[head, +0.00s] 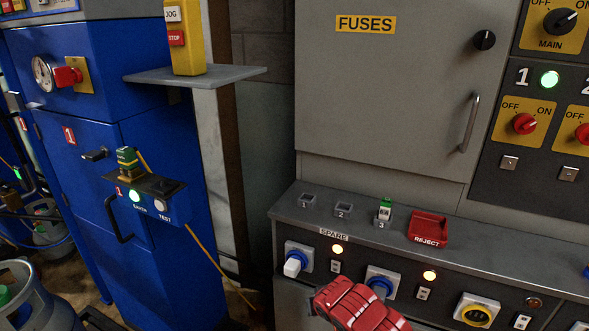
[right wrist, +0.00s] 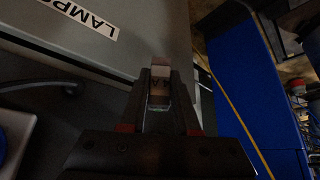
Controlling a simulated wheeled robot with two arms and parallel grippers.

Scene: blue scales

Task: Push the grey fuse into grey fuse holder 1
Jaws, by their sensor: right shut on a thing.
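The fuse's colour is hard to tell in the dim light. A red hand (head: 362,304), apparently my right one, shows at the bottom of the head view; its fingertips and the fuse are hidden there. Small sockets numbered 1 (head: 305,202), 2 (head: 343,211) and 3 (head: 382,222) sit on the grey ledge. Sockets 1 and 2 look empty; 3 holds a green-topped fuse (head: 385,206).
The grey cabinet door marked FUSES (head: 400,90) is shut. A red REJECT tray (head: 428,228) stands right of socket 3.

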